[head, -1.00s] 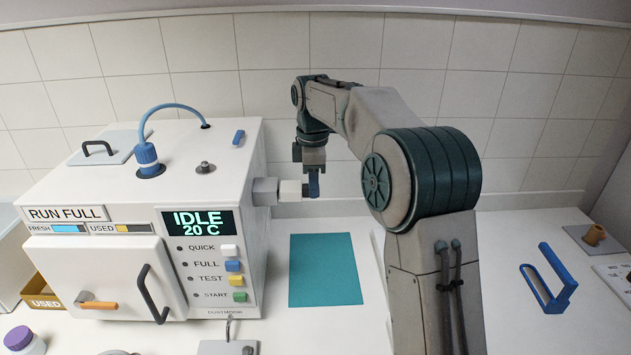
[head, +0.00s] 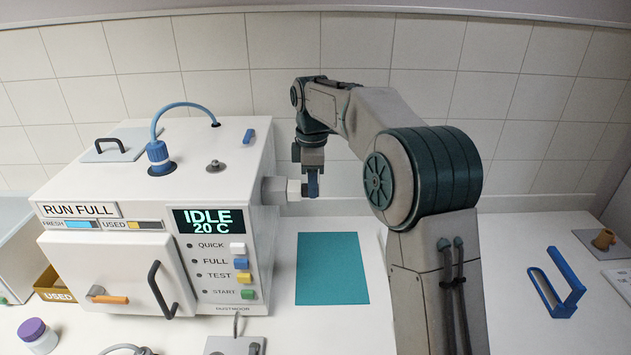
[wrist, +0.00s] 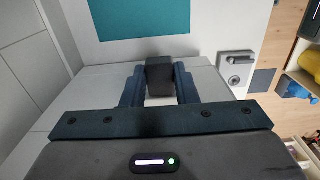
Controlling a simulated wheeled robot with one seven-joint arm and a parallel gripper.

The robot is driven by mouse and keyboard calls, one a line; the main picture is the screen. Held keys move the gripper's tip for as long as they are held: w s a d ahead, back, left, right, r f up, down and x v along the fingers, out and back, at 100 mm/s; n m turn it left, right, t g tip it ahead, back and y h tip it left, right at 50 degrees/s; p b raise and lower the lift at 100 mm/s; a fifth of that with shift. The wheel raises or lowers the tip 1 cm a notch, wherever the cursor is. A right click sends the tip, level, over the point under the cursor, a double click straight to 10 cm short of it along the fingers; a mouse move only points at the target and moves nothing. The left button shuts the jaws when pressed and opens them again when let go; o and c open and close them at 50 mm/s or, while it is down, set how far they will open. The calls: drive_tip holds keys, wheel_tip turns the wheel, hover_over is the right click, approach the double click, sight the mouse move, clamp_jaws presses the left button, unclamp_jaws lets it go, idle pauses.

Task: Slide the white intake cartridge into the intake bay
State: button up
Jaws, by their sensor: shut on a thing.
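The white intake cartridge (head: 294,188) is at the left of my gripper (head: 312,184) in the head view. Its left end meets the grey block of the intake bay (head: 273,191) on the machine's right side, and only a short white length shows between block and gripper. How deep it sits inside is hidden. My gripper is shut on the cartridge. In the wrist view, the gripper's two dark fingers (wrist: 158,82) flank a dark block, with a pale patch below it.
The white machine (head: 110,210) reads IDLE, 20 C. A teal mat (head: 332,268) lies flat to the right of it. A blue-handled frame (head: 557,285) lies far right. A blue hose (head: 180,107) arches over the machine top. The counter around the mat is clear.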

sight(298, 185)
drive_tip(key=shift+a, duration=1.7)
drive_tip(key=o, duration=1.1)
drive_tip(key=shift+c, duration=0.2)
wheel_tip(298, 185, up, 14)
drive_tip(key=shift+f, duration=0.1)
drive_tip(key=s+d+f+m+t+b, duration=0.1)
drive_tip(key=s+d+f+m+b, duration=0.1)
drive_tip(key=s+d+f+m, duration=0.4)
drive_tip(key=s+d+f+m+t+b, duration=0.1)
drive_tip(key=s+d+f+m, duration=0.5)
drive_tip(key=s, duration=0.9)
drive_tip(key=s+d+f+m+t+b, duration=0.1)
drive_tip(key=s+d+f+m+b, duration=0.2)
drive_tip(key=s+d+f+m, duration=0.3)
drive_tip(key=s+f, duration=0.4)
drive_tip(key=s, duration=0.1)
drive_tip(key=shift+d+t, duration=0.15)
drive_tip(key=shift+t, duration=0.25)
